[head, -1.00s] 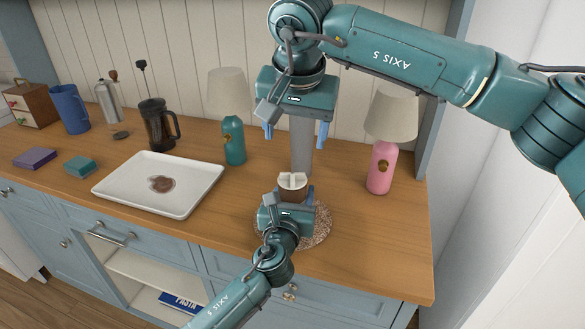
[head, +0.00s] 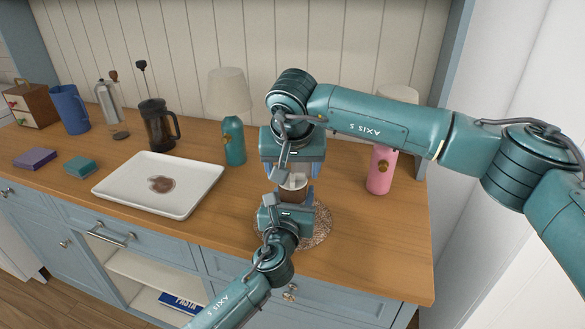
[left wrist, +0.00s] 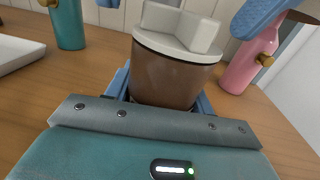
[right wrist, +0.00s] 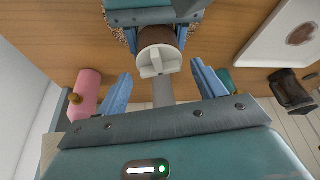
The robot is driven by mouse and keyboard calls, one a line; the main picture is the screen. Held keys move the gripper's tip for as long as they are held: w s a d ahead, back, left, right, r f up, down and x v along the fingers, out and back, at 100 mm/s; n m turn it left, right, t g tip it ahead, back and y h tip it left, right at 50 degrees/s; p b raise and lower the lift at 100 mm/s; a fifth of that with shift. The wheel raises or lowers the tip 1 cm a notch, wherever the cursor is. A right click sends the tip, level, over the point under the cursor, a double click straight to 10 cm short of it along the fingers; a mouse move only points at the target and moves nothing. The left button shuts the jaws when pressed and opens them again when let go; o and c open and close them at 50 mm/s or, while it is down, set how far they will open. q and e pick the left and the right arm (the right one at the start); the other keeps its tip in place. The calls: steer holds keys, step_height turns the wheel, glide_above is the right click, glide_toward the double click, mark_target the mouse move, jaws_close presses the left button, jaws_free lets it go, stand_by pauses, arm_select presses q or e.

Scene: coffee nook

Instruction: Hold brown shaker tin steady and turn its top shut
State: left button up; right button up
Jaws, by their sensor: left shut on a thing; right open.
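The brown shaker tin (head: 294,194) stands upright at the right part of the counter, over a round speckled mat (head: 322,228). It has a pale top with a raised cross bar, clear in the left wrist view (left wrist: 180,28). My left gripper (left wrist: 163,95) is shut around the brown body from the front. My right gripper (right wrist: 160,82) is open above the tin, pointing down. In the right wrist view the pale top (right wrist: 158,62) lies between its spread fingers, apart from both. In the head view the right gripper partly hides the top.
A pink lamp (head: 380,172) stands close on the right and a teal lamp (head: 234,140) on the left. A white tray (head: 190,205) lies further left, with a dark French press (head: 156,125) behind it. A grey strip (right wrist: 163,90) shows beyond the tin.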

steer(key=shift+w+f, duration=0.1)
steer(key=shift+f, duration=0.05)
steer(key=shift+c, duration=0.2)
steer(key=c, duration=1)
steer(key=shift+o, duration=0.2)
